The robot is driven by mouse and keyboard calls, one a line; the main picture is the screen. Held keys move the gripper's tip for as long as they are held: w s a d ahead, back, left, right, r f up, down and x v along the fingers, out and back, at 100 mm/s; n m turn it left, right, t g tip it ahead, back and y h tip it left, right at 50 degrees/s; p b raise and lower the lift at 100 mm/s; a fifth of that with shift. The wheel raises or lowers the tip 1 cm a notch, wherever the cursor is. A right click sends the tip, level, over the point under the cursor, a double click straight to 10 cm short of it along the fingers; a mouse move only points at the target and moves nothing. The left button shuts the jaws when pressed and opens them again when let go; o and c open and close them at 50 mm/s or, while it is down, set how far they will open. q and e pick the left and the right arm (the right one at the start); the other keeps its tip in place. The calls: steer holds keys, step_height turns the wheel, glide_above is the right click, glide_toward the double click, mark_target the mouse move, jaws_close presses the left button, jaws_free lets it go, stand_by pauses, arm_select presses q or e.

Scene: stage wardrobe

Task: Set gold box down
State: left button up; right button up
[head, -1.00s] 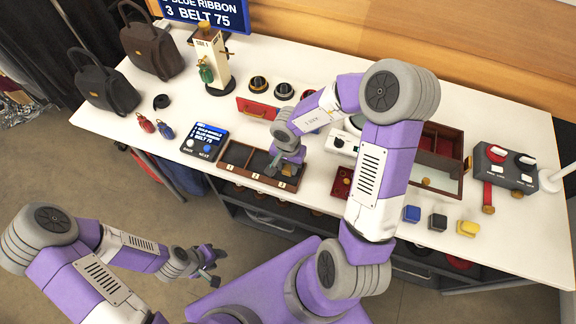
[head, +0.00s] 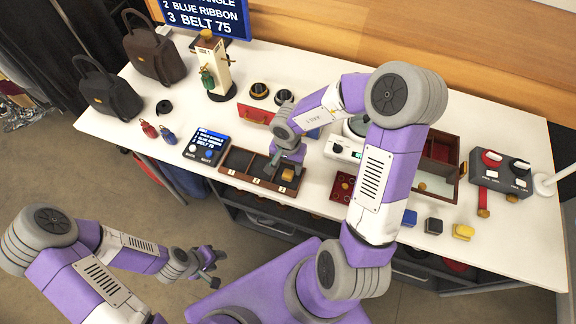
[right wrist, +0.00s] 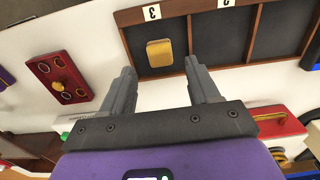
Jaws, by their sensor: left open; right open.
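The gold box (head: 288,174) lies in the right-hand compartment, marked 3, of the dark wooden tray (head: 258,182). In the right wrist view the gold box (right wrist: 159,53) rests on the dark compartment floor, close to the tray's wall. My right gripper (right wrist: 160,70) is open and empty, with its fingers apart on either side of the box in the picture and not touching it. In the head view my right gripper (head: 282,160) is just above and behind the box. My left gripper (head: 208,268) is open and empty, off the table's front edge.
A blue-screened panel (head: 206,147) stands left of the tray. A red button board (head: 343,186) and a white device (head: 342,148) are to its right. Blue (head: 409,217), black (head: 433,225) and yellow (head: 463,231) blocks lie near the front right edge.

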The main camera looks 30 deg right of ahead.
mark_target(288, 174)
step_height(288, 174, up, 8)
steer(key=p, duration=0.3)
steer(key=shift+p, duration=0.35)
